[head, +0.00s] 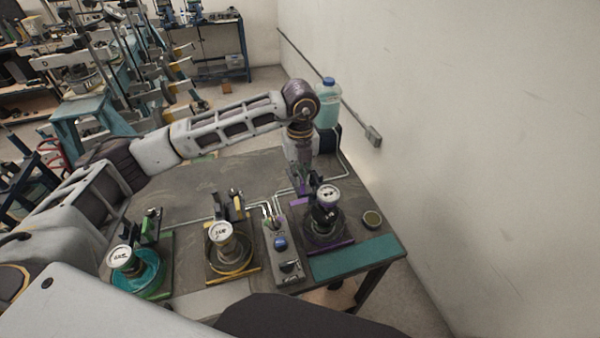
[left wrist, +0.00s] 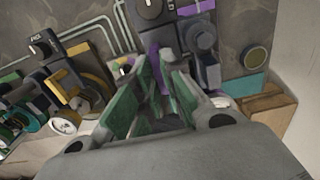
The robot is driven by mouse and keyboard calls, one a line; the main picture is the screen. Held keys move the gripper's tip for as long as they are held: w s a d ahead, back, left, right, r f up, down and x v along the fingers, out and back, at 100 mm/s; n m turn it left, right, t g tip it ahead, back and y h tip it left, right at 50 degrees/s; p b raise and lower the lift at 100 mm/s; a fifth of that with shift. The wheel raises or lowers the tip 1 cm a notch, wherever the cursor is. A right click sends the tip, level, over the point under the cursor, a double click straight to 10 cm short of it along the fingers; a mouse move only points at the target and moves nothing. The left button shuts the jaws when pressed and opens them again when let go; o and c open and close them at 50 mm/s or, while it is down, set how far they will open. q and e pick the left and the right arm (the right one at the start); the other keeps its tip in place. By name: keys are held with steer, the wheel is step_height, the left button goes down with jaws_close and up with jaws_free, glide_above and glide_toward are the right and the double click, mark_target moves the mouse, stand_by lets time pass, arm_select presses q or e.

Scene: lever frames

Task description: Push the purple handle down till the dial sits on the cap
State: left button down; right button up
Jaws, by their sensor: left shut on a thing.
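The purple-marked lever frame (head: 345,241) stands at the right of the table, with a white-faced dial (head: 328,193) on its dark upper part. My left gripper (head: 308,184) reaches down from behind, just left of the dial. In the left wrist view, the gripper's green-padded fingers (left wrist: 148,76) close around a purple part (left wrist: 153,58), which appears to be the purple handle; most of it is hidden between the fingers. The cap under the dial is hidden, so I cannot tell whether the dial touches it. My right gripper is not in view.
A yellow-marked frame (head: 233,273) and a green-marked frame (head: 160,294) stand to the left. A grey control box (head: 281,262) with a blue knob sits beside the purple frame. A round tin (head: 372,219) is at the right, and a bottle (head: 328,105) stands behind.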

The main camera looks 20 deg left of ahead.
arm_select(q)
steer(key=shift+f+b, duration=1.6)
steer(key=shift+f, duration=0.85)
steer(key=shift+s, duration=0.15)
steer(key=c, duration=1.5)
jaws_free()
steer(key=shift+f, duration=0.1)
steer(key=shift+w, duration=0.2)
steer(key=shift+r, duration=0.2)
steer(key=shift+r, duration=0.75)
step_height(320, 180, up, 10)
steer(key=shift+r, duration=0.15)
